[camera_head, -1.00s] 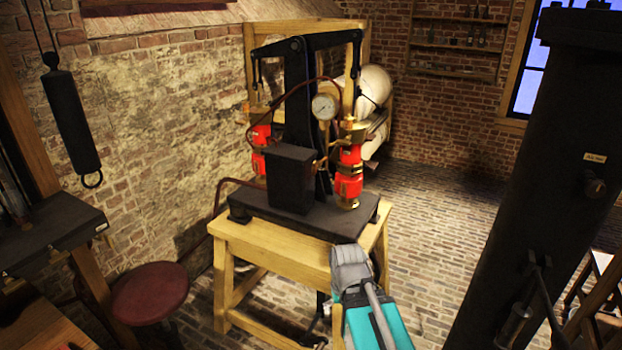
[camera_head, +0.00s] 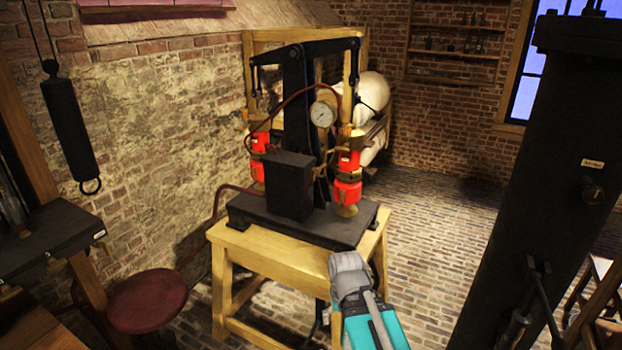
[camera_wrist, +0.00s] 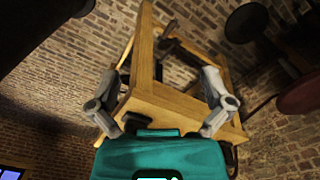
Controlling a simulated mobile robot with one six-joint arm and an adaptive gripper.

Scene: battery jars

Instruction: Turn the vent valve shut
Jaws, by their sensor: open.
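The black pump apparatus (camera_head: 288,185) stands on a wooden table in the head view, with a round white pressure gauge (camera_head: 322,114) and red cylinders with brass fittings (camera_head: 348,180). I cannot pick out the vent valve for certain among the small brass fittings and pipes. My gripper (camera_head: 347,268) is low in front of the table's right front corner, apart from the apparatus. In the wrist view its two grey fingers are spread wide with nothing between them (camera_wrist: 162,103). The wooden table frame (camera_wrist: 175,104) shows behind them, and the valve is not seen there.
The wooden table (camera_head: 290,252) carries the apparatus. A dark red stool (camera_head: 147,301) stands at the left. A thick black column (camera_head: 540,150) fills the right side. A white tank (camera_head: 374,92) lies behind the apparatus. The brick floor (camera_head: 440,230) between table and column is clear.

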